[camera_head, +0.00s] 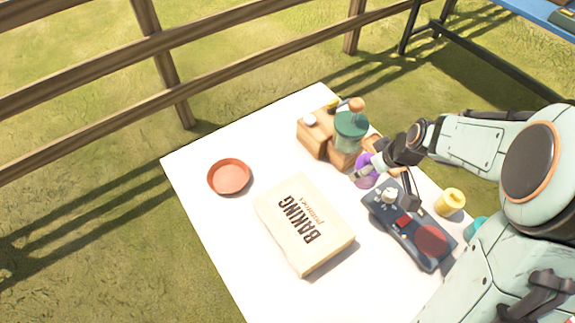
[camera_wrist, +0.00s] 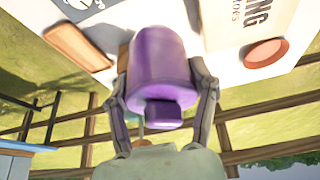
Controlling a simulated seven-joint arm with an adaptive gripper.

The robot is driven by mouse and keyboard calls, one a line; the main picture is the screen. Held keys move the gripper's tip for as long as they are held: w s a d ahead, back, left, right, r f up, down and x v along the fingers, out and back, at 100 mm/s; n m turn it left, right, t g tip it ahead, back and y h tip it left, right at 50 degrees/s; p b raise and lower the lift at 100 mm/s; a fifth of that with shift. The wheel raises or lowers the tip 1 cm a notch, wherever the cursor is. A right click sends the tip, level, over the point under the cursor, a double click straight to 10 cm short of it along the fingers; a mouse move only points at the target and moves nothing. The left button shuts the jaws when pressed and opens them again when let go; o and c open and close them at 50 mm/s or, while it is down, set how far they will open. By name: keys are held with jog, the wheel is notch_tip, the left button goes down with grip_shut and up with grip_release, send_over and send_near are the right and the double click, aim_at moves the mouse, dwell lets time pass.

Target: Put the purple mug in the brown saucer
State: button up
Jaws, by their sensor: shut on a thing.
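The purple mug (camera_wrist: 160,62) fills the middle of the wrist view, with a finger of my gripper (camera_wrist: 163,95) on each side of it. My gripper is shut on the mug. The brown saucer (camera_head: 229,177) is a round reddish-brown dish at the left of the white table, empty. It also shows at the upper right of the wrist view (camera_wrist: 266,53).
A baking box (camera_head: 303,222) lies between the saucer and the dark stove-like appliance (camera_head: 409,223). A yellow container (camera_head: 450,202) stands at the right edge. The table (camera_head: 260,145) is clear between saucer and block.

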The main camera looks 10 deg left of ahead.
jog(key=s+a+n+g+y, duration=0.1)
jog(key=s+a+n, duration=0.3)
jog(key=a, duration=0.8)
jog(key=s+a+n+g+y, duration=0.1)
jog(key=s+a+n+g, duration=0.3)
jog(key=a, duration=0.8)
jog(key=n+t, duration=0.1)
jog(key=t, duration=0.1)
send_near(222, 177)
jog(key=shift+s+a, duration=0.2)
jog(key=shift+a, duration=0.55)
jog(key=shift+w+a+f, duration=0.15)
jog(key=shift+f, duration=0.05)
jog(key=shift+w+a+f, duration=0.1)
jog(key=shift+f, duration=0.8)
jog(key=shift+w+a+f, duration=0.1)
jog(key=shift+f, duration=0.8)
jog(key=shift+f, duration=0.15)
jog(key=o, duration=1.2)
